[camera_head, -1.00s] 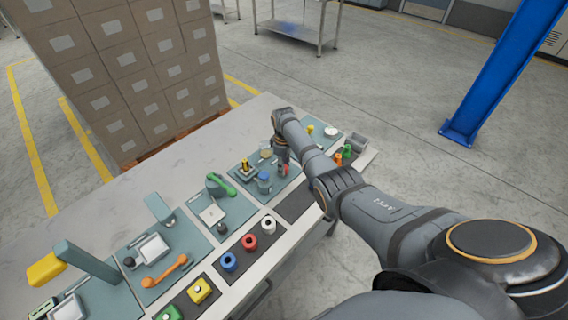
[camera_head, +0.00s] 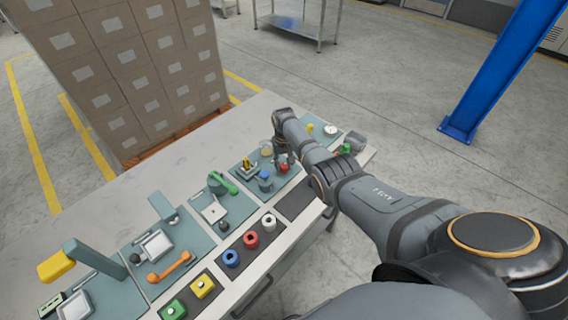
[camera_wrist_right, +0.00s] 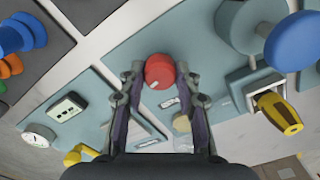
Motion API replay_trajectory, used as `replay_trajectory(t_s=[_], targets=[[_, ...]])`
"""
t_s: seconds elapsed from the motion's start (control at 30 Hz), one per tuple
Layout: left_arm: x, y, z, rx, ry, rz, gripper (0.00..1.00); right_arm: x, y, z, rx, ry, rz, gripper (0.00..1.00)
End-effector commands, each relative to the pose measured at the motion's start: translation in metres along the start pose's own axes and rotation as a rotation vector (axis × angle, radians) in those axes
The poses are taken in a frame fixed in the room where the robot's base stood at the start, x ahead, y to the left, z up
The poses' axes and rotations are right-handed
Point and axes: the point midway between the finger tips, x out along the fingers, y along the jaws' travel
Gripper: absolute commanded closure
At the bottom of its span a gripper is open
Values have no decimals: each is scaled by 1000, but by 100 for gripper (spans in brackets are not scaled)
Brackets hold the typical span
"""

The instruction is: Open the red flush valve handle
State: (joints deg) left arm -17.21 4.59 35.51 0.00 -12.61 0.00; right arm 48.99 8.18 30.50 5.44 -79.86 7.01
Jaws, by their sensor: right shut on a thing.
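The red flush valve handle (camera_head: 284,168) is a small round red knob on a teal panel near the right part of the bench. It also shows in the right wrist view (camera_wrist_right: 159,71), between the fingertips. My right gripper (camera_head: 283,159) reaches down over it, its fingers on either side. In the right wrist view my right gripper (camera_wrist_right: 160,76) is shut on the red handle. The valve's body is mostly hidden by the knob. My left gripper is in neither view.
A blue knob (camera_head: 265,178) and a yellow handle (camera_wrist_right: 278,112) stand close by. A white dial (camera_head: 330,130) lies beyond. Green (camera_head: 222,182) and orange (camera_head: 170,270) handles sit further left, with coloured rings along the front edge. The bench's back strip (camera_head: 140,185) is clear.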

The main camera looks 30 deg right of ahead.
Motion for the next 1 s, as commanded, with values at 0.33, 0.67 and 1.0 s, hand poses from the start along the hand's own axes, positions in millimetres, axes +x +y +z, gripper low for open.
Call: replay_trajectory(t_s=[0.33, 0.67, 1.0], targets=[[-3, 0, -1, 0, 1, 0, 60, -1, 0, -1, 171, 2, 0, 99], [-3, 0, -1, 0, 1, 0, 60, -1, 0, -1, 218, 3, 0, 99], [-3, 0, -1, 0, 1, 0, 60, -1, 0, -1, 219, 2, -1, 66]])
